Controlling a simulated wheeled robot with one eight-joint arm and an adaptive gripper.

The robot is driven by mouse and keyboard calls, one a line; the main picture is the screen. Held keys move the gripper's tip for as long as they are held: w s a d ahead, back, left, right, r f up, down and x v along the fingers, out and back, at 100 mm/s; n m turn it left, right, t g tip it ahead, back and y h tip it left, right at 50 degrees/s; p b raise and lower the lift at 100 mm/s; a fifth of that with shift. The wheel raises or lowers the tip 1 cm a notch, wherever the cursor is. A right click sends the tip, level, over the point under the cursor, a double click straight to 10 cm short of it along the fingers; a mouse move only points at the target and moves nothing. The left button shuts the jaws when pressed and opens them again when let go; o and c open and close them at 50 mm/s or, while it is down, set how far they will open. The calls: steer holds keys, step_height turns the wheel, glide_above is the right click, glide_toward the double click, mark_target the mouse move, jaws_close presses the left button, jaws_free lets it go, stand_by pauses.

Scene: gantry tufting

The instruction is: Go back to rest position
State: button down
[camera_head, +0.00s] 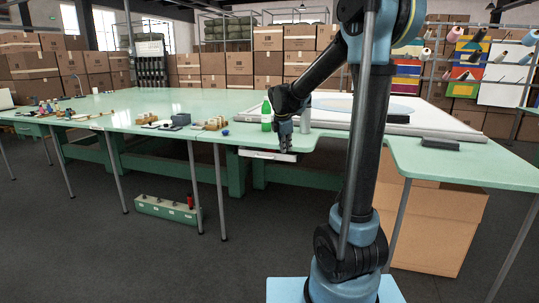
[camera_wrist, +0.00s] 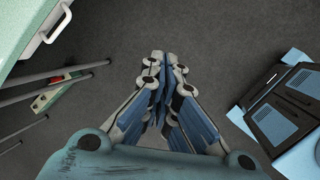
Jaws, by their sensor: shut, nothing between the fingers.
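My gripper (camera_wrist: 160,68) points down at the dark grey floor in the wrist view. Its two fingers are together at the tips and nothing shows between them. In the head view my gripper (camera_head: 284,148) hangs at the front edge of the long green table (camera_head: 130,105), by a drawer front (camera_head: 267,154) under the tabletop. I cannot tell from this view whether it touches the drawer. In the wrist view the drawer with its white handle (camera_wrist: 46,30) is at the upper left, apart from the fingers.
A white frame (camera_head: 420,122) lies further right. A green toolbox (camera_head: 167,210) sits on the floor below the table. Cardboard boxes (camera_head: 440,225) stand under the right end.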

steer(key=s+d+m, duration=0.6)
steer(key=s, duration=0.6)
steer(key=s+d+f+m, duration=0.2)
steer(key=s+m, duration=0.3)
steer(key=s, duration=0.3)
steer(key=s+d+f+m+g+y, duration=0.1)
steer(key=s+d+f+m, duration=0.1)
steer(key=s+f+m, duration=0.3)
steer(key=s+d+f+m, duration=0.2)
steer(key=s+f+m, duration=0.2)
steer(key=s, duration=0.8)
steer(key=shift+s+f+m+g, duration=0.25)
steer(key=shift+m+g, duration=0.05)
steer(key=shift+m, duration=0.7)
steer(key=shift+w+d+f, duration=0.1)
steer(key=shift+w+f, duration=0.1)
steer(key=shift+w, duration=0.2)
steer(key=shift+s, duration=0.1)
